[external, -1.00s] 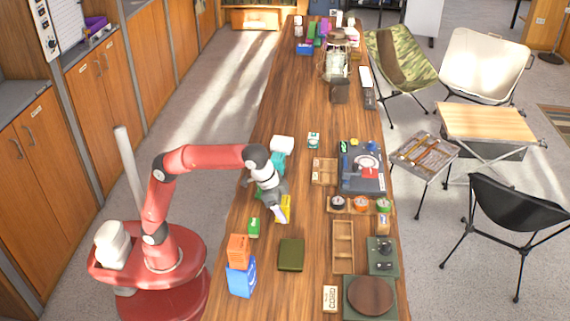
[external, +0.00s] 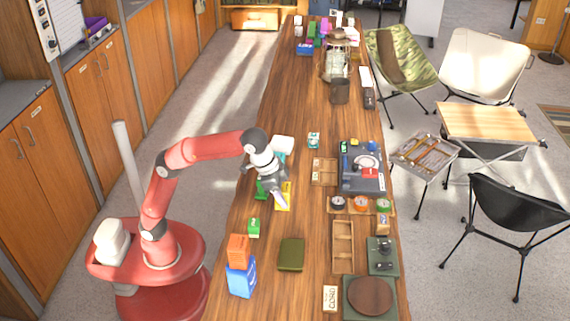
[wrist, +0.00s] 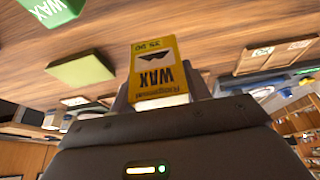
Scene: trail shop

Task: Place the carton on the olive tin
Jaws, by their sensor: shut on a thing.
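The carton is a yellow wax box (external: 283,197) in the external view. In the wrist view the carton (wrist: 160,72) shows its printed face, upside down, between the two fingers. My gripper (external: 279,190) is shut on it over the wooden counter. The olive tin (external: 291,254) is a flat dark-green block, lying on the counter nearer the camera than my gripper. In the wrist view the olive tin (wrist: 80,72) is at the upper left, apart from the carton, with its top bare.
An orange box (external: 239,250) and a blue box (external: 241,279) stand left of the tin. A wooden divided tray (external: 343,246) lies to its right.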

